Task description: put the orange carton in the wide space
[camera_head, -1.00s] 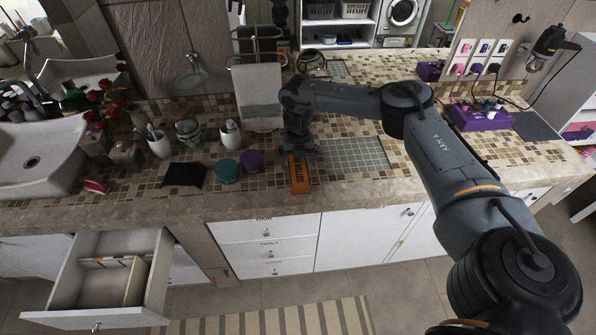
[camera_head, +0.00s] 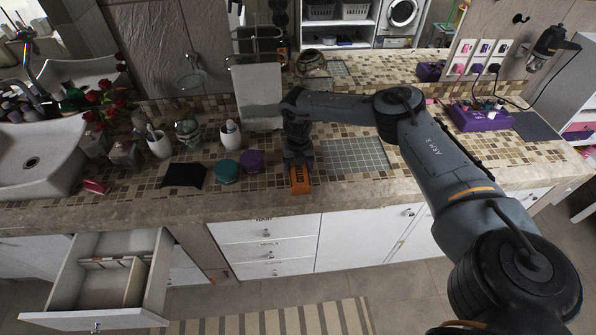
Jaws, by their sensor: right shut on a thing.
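The orange carton (camera_head: 300,182) with dark lettering is at the counter's front edge, in the middle of the view. My right gripper (camera_head: 299,165) comes down over its rear end and is shut on it. The fingertips are mostly hidden behind the wrist and carton, and I cannot tell whether the carton is off the counter. At the lower left, an open drawer (camera_head: 157,275) has dividers (camera_head: 134,281) that part it into a wide space (camera_head: 103,286) and narrower ones at its back and right side. The wide space looks empty. My left gripper is not in view.
Left of the carton are purple (camera_head: 251,160) and teal (camera_head: 227,171) round containers and a black cloth-like item (camera_head: 184,174). Cups and a sink (camera_head: 38,160) lie farther left. A grey grid mat (camera_head: 356,156) is at right. The air above the drawer is clear.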

